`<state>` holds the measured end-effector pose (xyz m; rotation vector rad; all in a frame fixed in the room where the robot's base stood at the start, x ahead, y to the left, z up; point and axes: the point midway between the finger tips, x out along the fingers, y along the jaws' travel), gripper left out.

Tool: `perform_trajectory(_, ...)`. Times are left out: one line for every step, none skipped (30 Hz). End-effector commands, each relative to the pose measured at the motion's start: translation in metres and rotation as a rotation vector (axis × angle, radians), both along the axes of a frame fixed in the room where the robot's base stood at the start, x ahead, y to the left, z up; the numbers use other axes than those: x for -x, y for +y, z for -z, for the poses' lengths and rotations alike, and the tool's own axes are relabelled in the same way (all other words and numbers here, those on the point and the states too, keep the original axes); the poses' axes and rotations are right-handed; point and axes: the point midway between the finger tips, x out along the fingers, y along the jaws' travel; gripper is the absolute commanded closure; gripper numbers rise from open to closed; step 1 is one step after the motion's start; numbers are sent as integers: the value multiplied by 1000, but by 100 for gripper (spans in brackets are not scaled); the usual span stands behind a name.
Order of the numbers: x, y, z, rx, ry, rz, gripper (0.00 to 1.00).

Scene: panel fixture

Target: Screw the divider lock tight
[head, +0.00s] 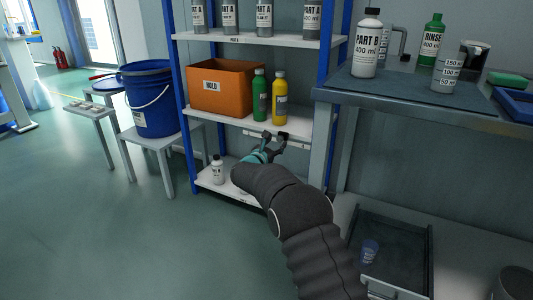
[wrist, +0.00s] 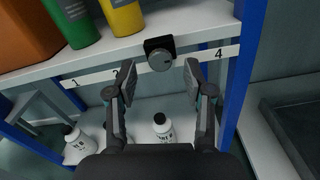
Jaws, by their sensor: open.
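The divider lock is a black block with a round grey knob (wrist: 160,59), set on a white numbered rail (wrist: 95,77) along the shelf's front edge. The rail shows 1, 2 and 4; the lock sits between the 2 and the 4. My gripper (wrist: 160,80) is open and empty, one finger on each side of the knob's line. The knob appears just beyond the fingertips, and I see no contact. In the head view my gripper (head: 268,146) is at the rail below the middle shelf, too small to judge its gap to the lock. I cannot tell how tight the knob is.
A green bottle (head: 260,96) and a yellow bottle (head: 279,99) stand on the shelf above, beside an orange bin (head: 222,88). White bottles (wrist: 162,127) stand on the lower shelf. A blue upright (wrist: 244,65) is close on the right.

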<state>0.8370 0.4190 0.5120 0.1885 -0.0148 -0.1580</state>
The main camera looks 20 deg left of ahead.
Motion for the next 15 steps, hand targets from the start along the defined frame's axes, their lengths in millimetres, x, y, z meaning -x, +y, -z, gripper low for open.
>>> perform_trajectory(11,3,-1,0,1,-3,48)
perform_trajectory(17,4,-1,1,2,-3,48)
perform_trajectory(25,5,-1,1,2,-3,48)
perform_trajectory(31,6,-1,0,1,-3,48)
perform_trajectory(37,7,0,0,1,-3,48)
perform_trajectory(45,8,0,1,2,-3,48)
perform_trajectory(50,9,0,1,2,-3,48)
perform_trajectory(55,10,0,0,1,-3,48)
perform_trajectory(62,10,0,1,2,-2,48)
perform_trajectory(66,11,0,0,1,-2,48)
perform_trajectory(70,12,0,1,2,-2,48)
perform_trajectory(75,13,0,0,2,-2,48)
perform_trajectory(78,13,0,0,2,-2,48)
perform_trajectory(80,13,1,0,2,-1,48)
perform_trajectory(83,14,1,0,1,-1,48)
